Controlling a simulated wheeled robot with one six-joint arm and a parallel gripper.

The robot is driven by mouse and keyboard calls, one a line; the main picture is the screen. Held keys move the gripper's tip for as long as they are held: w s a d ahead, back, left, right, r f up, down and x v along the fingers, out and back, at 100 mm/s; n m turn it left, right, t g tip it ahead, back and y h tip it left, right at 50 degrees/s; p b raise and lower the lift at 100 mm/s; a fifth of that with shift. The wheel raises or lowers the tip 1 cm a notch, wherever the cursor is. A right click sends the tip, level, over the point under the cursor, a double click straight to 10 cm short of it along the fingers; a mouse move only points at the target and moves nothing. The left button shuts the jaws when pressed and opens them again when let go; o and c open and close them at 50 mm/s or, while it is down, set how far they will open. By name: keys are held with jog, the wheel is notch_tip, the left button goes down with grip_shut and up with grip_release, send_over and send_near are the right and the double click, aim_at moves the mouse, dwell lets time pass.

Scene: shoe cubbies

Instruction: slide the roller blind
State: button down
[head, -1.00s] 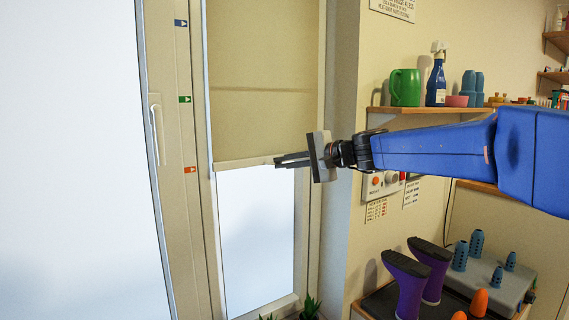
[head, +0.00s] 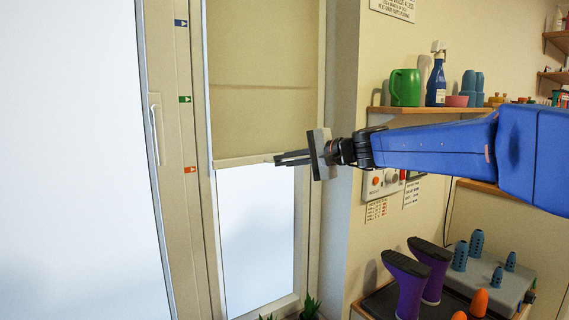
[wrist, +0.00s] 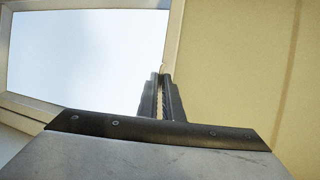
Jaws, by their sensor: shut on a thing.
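The roller blind (head: 262,120) is a beige cloth that covers the upper part of a narrow window, with a pale bar (head: 243,161) along its lower edge. The bar is about level with the orange arrow mark (head: 190,170) on the frame to its left. My gripper (head: 277,158) reaches in from the right and is shut on the blind's bottom bar near its right end. In the wrist view my two dark fingers (wrist: 160,90) are close together at the bar's edge, with the blind cloth (wrist: 235,60) to the right. The fingertips hide the gripped spot.
Blue (head: 181,23) and green (head: 185,99) arrow marks sit higher on the frame. A window handle (head: 156,128) is at left. A shelf (head: 440,110) with a green mug and spray bottle, and purple boots (head: 408,283) below, stand at right.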

aim_at(285, 98)
notch_tip(285, 98, up, 17)
jog(key=shift+r, duration=0.1)
dwell(0.4)
jog(key=c, duration=1.9)
grip_release()
jog(key=v, duration=1.7)
jog(key=shift+s+d, duration=0.15)
jog(key=shift+d, duration=0.05)
jog(key=s+d+f+n+g+h, duration=0.1)
jog(key=s+d+f+h, duration=0.3)
jog(key=s+f, duration=0.6)
jog(key=s+d+f+n+g+h, duration=0.1)
jog(key=s+d+f+n+h, duration=0.3)
jog(key=f, duration=2.1)
jog(key=s+d+f+n+g+h, duration=0.1)
jog(key=s+d+f+h, duration=0.3)
jog(key=s+f, duration=1.3)
jog(key=shift+d+f+n+h, duration=0.15)
jog(key=shift+d+n, duration=0.25)
jog(key=shift+d, duration=0.75)
jog(key=shift+d+n+h, duration=0.25)
jog(key=shift+d+n, duration=0.15)
jog(key=shift+d, duration=0.75)
